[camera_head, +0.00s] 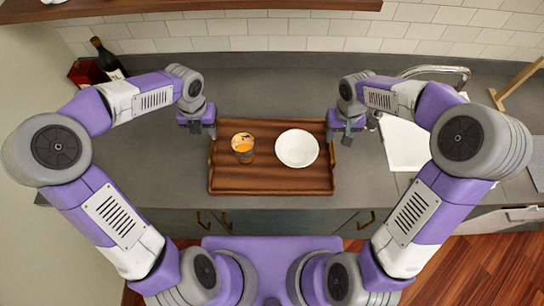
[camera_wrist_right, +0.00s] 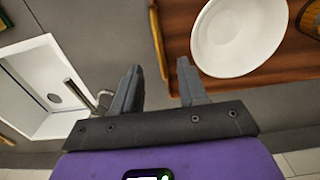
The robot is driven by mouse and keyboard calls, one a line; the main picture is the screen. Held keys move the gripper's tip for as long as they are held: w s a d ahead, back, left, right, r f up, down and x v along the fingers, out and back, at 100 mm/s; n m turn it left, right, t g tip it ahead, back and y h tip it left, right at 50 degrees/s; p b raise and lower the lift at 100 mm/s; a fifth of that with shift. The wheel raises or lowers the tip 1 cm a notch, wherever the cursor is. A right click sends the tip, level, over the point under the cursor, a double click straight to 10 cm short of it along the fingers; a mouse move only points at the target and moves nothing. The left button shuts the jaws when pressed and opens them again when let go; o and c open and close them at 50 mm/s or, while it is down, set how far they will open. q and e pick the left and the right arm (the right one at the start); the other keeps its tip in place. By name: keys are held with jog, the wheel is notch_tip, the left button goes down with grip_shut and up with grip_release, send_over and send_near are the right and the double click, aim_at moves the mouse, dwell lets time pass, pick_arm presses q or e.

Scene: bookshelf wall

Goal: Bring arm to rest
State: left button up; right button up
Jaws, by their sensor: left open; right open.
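My left gripper (camera_head: 203,129) is open and empty at the left edge of the wooden tray, near its upper left corner. My right gripper (camera_head: 345,136) is open and empty at the tray's right edge. In the right wrist view its two fingers (camera_wrist_right: 158,88) stand apart with grey counter and part of a tray handle beyond them. Both purple and white arms are bent outward and reach over the counter.
A white sink (camera_head: 403,143) with a faucet (camera_head: 437,70) is at right. A dark bottle (camera_head: 107,59) stands back left.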

jog(key=shift+r, duration=0.9)
